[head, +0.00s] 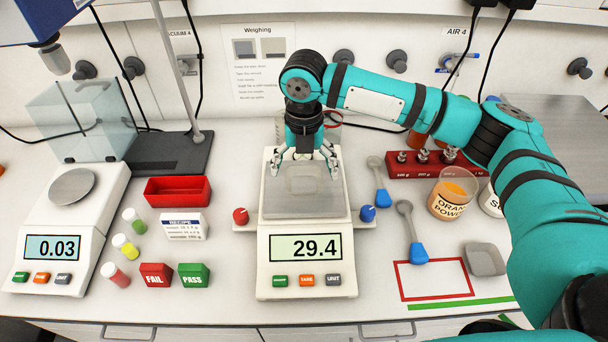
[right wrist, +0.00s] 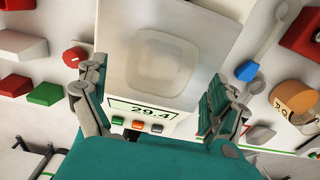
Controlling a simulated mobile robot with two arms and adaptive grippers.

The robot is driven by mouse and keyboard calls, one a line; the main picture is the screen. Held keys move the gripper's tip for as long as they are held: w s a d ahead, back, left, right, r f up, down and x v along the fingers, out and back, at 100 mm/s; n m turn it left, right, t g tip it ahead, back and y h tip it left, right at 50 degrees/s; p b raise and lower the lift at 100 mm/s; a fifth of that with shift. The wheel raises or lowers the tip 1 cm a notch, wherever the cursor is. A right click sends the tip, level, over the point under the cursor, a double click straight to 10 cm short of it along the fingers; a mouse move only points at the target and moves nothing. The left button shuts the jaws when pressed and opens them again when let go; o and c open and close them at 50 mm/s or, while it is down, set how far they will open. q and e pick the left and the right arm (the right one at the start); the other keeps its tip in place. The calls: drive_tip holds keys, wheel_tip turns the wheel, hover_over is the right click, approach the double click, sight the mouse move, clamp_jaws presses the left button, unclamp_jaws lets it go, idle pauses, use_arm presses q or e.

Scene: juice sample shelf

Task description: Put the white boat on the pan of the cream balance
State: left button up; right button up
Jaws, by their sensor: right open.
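The cream balance (head: 306,248) stands mid-bench and reads 29.4. The pale, shallow white boat (head: 303,180) rests on its square pan (head: 333,208). In the right wrist view the boat (right wrist: 160,62) lies flat on the pan (right wrist: 208,62), inside its edges. My right gripper (head: 304,162) is over the far part of the pan, pointing down. Its fingers are spread wide and hold nothing; in the right wrist view the gripper (right wrist: 152,100) shows a clear gap between them. My left gripper is not in view.
A second balance (head: 47,230) reads 0.03 at left. A red tray (head: 178,190), several vials and the FAIL and PASS blocks (head: 194,274) lie between. At right are blue-handled scoops (head: 416,248), an orange powder jar (head: 453,193), a grey boat (head: 485,259) and a red-outlined area (head: 433,294).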

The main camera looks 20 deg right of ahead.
sight(304, 184)
wheel_tip(304, 184, up, 10)
drive_tip(key=b, duration=0.1)
drive_tip(key=shift+f+b, duration=0.25)
drive_tip(key=shift+b, duration=0.05)
